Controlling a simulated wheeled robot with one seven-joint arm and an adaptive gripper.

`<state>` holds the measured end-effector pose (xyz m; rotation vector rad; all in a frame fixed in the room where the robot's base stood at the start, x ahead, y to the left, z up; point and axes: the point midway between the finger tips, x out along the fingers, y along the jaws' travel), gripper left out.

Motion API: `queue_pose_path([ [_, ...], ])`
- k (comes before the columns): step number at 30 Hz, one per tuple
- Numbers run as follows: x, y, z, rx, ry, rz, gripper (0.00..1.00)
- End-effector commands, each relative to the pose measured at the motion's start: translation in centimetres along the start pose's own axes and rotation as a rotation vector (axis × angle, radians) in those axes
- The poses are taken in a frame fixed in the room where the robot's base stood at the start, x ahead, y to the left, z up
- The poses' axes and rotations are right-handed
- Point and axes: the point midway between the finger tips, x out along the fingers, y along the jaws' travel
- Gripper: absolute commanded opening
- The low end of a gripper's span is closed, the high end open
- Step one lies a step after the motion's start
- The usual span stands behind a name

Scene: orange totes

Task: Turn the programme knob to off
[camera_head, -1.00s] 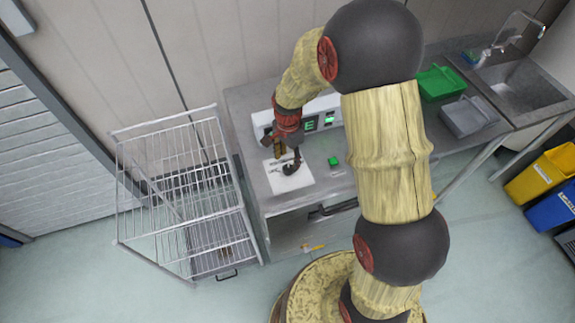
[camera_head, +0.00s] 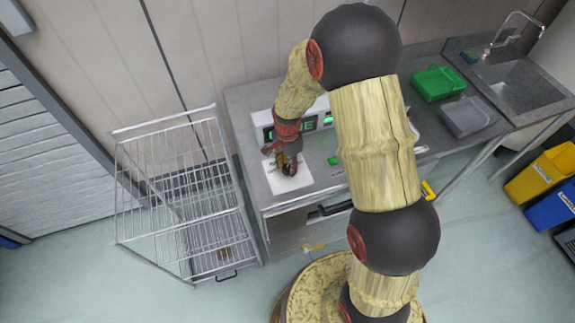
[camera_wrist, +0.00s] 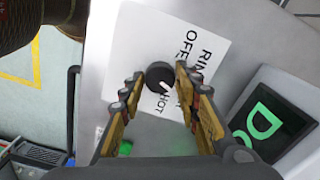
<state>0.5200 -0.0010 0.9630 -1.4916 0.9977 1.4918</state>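The programme knob (camera_wrist: 159,76) is a round black knob with a white pointer line, in the middle of the wrist view. Its pointer aims down and slightly right in that picture, towards the side with the word HOT. It sits on a white label (camera_wrist: 205,25) that also bears OFF and a partly hidden word starting RIN. My gripper (camera_wrist: 159,74) is open, with one finger on each side of the knob and small gaps visible. In the head view my gripper (camera_head: 286,165) is over the white label and hides the knob.
A display (camera_wrist: 268,124) with green letters, partly cut off, is right of the label. A wire rack trolley (camera_head: 180,190) stands left of the counter. A green tub (camera_head: 438,82), a grey tub (camera_head: 467,116) and a sink (camera_head: 522,84) are to the right.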

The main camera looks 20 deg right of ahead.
Motion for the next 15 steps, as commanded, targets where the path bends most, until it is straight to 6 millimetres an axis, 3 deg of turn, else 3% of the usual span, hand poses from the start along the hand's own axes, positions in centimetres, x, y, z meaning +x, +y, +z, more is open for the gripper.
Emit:
queue_pose_path([
  [15, -0.01, -0.02, 0.00, -0.001, 0.000, 0.000, 0.05],
])
